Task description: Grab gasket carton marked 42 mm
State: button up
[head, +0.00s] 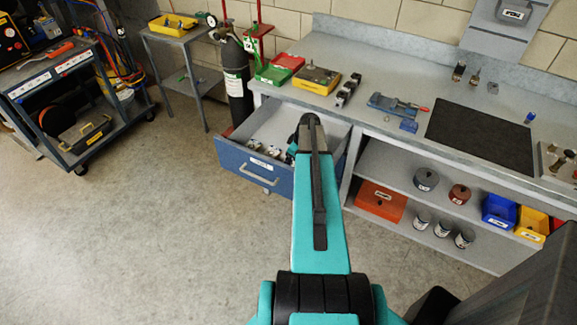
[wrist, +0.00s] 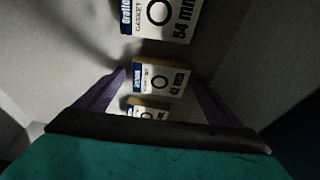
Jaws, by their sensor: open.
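The gasket carton marked 42 mm (wrist: 161,79) is a small white box with a blue edge and a black ring. It lies in the middle of the wrist view, between the fingertips of my gripper (wrist: 158,82) in the picture. The purple fingers are apart, one on each side; I cannot tell how far above the carton they are. A carton marked 54 mm (wrist: 157,18) lies farther up. A third carton (wrist: 147,110) is partly hidden by my gripper, its size unreadable. In the head view my arm reaches over the open blue drawer (head: 245,166) and hides the cartons.
Grey walls flank the cartons in the wrist view. The workbench (head: 400,75) above holds a blue vise (head: 393,104) and a black mat (head: 480,138). A shelf with an orange box (head: 381,201) is at right.

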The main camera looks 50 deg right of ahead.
dwell(0.4)
jog(key=c, duration=1.2)
jog(key=shift+o, duration=0.2)
jog(key=shift+r, duration=0.15)
notch_tip(320, 180, up, 10)
jog(key=b, duration=0.2)
jog(key=shift+b, duration=0.35)
